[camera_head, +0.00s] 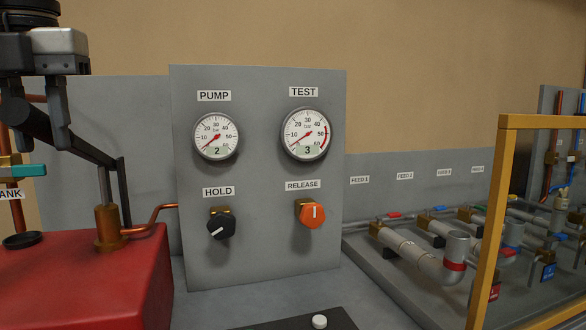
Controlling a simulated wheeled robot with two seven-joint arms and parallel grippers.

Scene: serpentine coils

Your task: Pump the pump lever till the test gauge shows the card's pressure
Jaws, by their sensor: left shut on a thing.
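My left gripper (40,118) comes in at the top left, pointing down. It is shut on the dark pump lever (85,148), which slopes down to the right above the red tank (90,275). The pump gauge (216,136) has its needle near the low end and a small readout that looks like 2. The black HOLD knob (221,225) and the orange RELEASE knob (312,214) sit below the gauges. No pressure card is in view. My right gripper is out of view.
The grey panel (263,180) stands upright behind the bench. A copper pipe (153,217) runs from the brass pump post toward it. A yellow frame (490,220) and several pipes with FEED labels fill the right. A dark plate with a white knob (319,321) lies in front.

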